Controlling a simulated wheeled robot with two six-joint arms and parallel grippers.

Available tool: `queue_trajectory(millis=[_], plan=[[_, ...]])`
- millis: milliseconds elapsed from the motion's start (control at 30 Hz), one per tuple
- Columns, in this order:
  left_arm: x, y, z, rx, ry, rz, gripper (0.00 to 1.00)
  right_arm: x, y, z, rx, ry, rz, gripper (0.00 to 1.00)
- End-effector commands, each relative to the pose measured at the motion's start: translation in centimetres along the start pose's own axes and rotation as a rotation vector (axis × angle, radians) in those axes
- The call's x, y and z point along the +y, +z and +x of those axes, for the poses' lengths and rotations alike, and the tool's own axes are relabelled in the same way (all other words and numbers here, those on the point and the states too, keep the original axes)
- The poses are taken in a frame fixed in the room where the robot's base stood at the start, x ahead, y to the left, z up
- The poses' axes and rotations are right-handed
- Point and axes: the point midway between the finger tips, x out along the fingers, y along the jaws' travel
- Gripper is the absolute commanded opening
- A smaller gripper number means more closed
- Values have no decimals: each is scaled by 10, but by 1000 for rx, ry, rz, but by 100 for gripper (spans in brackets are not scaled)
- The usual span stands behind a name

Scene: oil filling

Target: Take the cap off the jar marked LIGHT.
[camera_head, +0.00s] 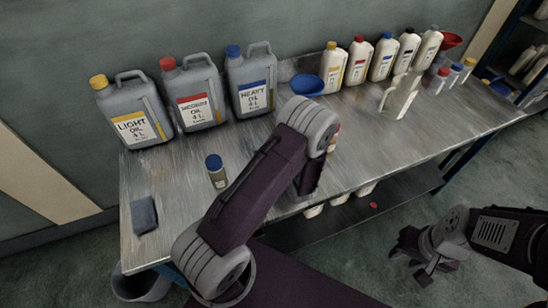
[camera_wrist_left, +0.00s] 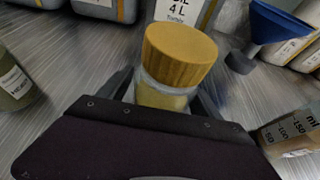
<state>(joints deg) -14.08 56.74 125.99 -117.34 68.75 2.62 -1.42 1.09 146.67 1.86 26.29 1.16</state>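A small jar with a ribbed yellow cap (camera_wrist_left: 180,60) stands in the middle of the left wrist view, its cap on. Its glass body (camera_wrist_left: 160,98) holds pale yellow contents; no LIGHT marking is readable on it. My left gripper (camera_wrist_left: 168,88) has its dark fingers on both sides of the jar below the cap; whether they touch is unclear. In the head view my left arm hides this gripper and most of the area around it. My right gripper (camera_head: 410,262) is empty, fingers apart, off the table's front at lower right.
A blue-capped jar (camera_head: 216,172) stands on the metal table (camera_head: 180,215), with a grey block (camera_head: 144,214) to its left. LIGHT (camera_head: 135,128), MEDIUM (camera_head: 196,108) and HEAVY (camera_head: 254,97) oil cans line the back. A blue funnel (camera_wrist_left: 262,30) and measuring cup (camera_wrist_left: 292,132) are near the yellow-capped jar.

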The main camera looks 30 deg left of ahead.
Motion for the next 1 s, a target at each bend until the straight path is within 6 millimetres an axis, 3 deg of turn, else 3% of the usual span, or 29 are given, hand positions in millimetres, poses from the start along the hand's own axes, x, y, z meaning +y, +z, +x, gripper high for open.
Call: queue_trajectory(millis=[33, 200, 267, 567, 767, 1000], plan=[[0, 0, 0, 0, 0, 0, 57, 0, 0, 0, 0, 0, 0, 36], [0, 0, 0, 0, 0, 0, 10, 0, 0, 0, 0, 0, 0, 36], [0, 0, 0, -1, 0, 0, 0, 0, 0, 0, 0, 0, 0, 36], [0, 6, -3, 0, -1, -2, 0, 0, 0, -1, 0, 0, 0, 36], [-1, 37, -15, -3, -1, -5, 0, 0, 0, -4, 0, 0, 0, 36], [-50, 62, -39, -2, -7, -6, 0, 0, -1, -6, 0, 0, 0, 36]])
